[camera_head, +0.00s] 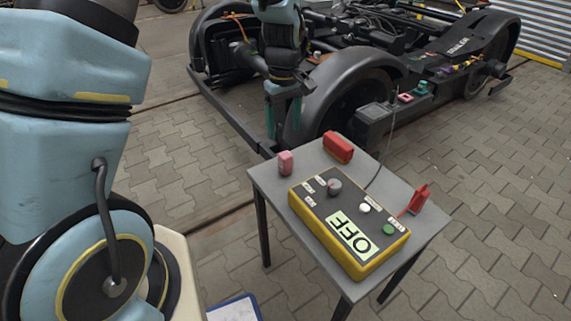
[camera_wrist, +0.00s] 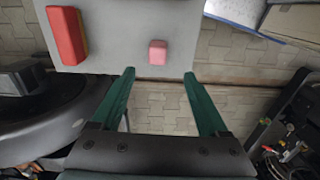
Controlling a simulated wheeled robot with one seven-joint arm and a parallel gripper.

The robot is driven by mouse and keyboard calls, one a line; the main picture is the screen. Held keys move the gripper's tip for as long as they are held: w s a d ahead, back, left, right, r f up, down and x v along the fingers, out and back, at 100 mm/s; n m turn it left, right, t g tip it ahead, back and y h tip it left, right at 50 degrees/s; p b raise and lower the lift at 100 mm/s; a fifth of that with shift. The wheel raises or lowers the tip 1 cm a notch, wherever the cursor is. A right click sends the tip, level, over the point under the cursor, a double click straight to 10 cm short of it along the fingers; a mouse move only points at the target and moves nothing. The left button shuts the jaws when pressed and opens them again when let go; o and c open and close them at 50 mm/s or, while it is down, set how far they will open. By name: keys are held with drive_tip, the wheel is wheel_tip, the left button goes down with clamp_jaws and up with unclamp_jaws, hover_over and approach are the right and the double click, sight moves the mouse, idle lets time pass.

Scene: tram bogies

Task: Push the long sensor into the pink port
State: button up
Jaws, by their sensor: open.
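The long sensor looks to be the red block (camera_head: 338,147) lying at the table's far edge; it also shows at the upper left of the wrist view (camera_wrist: 67,36). A shorter pink block (camera_head: 286,162) stands at the table's left corner; in the wrist view (camera_wrist: 158,52) it appears just beyond the gap between my fingertips. My gripper (camera_head: 283,122) is open and empty, with teal fingers pointing down, behind the table's far edge in the head view; its fingers also show in the wrist view (camera_wrist: 159,74). A pink port (camera_head: 405,98) sits on the bogie's side.
The grey table (camera_head: 270,185) carries a yellow test box (camera_head: 350,225) reading OFF and a red handle (camera_head: 419,198). The black bogie (camera_head: 330,75) stands behind, with a teal port (camera_head: 421,88) beside the pink one. A thin cable rises between the table and bogie. Paving is open at right.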

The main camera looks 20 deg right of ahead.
hover_over(285, 154)
drive_tip(key=f, duration=0.4)
drive_tip(key=shift+s+a+f, duration=0.15)
drive_tip(key=shift+a+f, duration=0.05)
drive_tip(key=shift+f, duration=0.4)
drive_tip(key=shift+f, duration=0.1)
drive_tip(key=f, duration=0.5)
drive_tip(key=shift+d+p, duration=0.25)
drive_tip(key=shift+p, duration=0.15)
clamp_jaws()
